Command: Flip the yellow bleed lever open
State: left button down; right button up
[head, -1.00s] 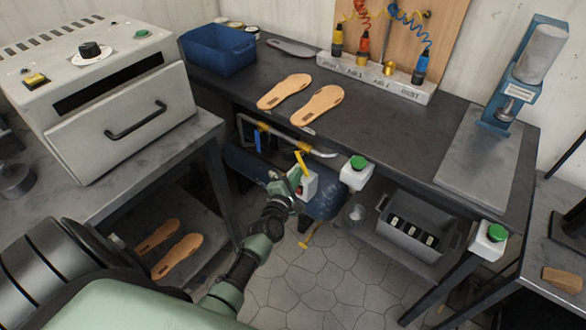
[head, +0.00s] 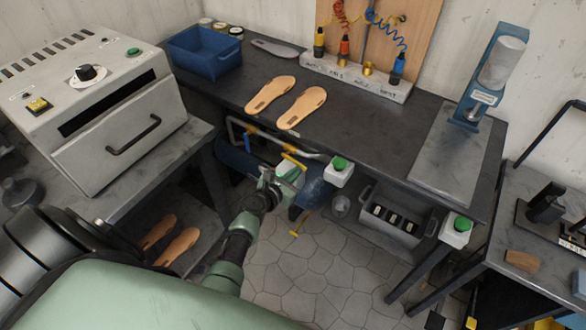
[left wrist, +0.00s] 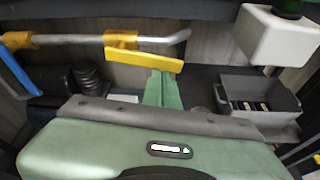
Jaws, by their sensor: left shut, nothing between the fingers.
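The yellow bleed lever (head: 294,161) sits on a grey pipe under the dark workbench. In the left wrist view the lever (left wrist: 145,60) lies nearly along the pipe (left wrist: 75,41), its right end a little lower. My left gripper (head: 280,182) is shut and empty, just below and in front of the lever. In the left wrist view its fingertips (left wrist: 161,76) meet the lever's lower edge near its right part; whether they press on it I cannot tell. My right gripper is not in view.
A blue tank (head: 318,190) lies under the bench beside my gripper. A white box with a green button (head: 340,172) hangs at the bench edge just right. A grey crate (head: 412,232) stands farther right. Another yellow handle (head: 296,232) is near the floor.

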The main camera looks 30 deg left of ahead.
pick_arm(q)
jog(key=shift+d+r+n+h+p, duration=0.1)
jog(key=shift+r+n+h+p, duration=0.3)
jog(key=shift+r+n+p, duration=0.3)
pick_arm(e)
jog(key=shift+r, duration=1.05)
pick_arm(q)
jog(key=shift+f, duration=0.15)
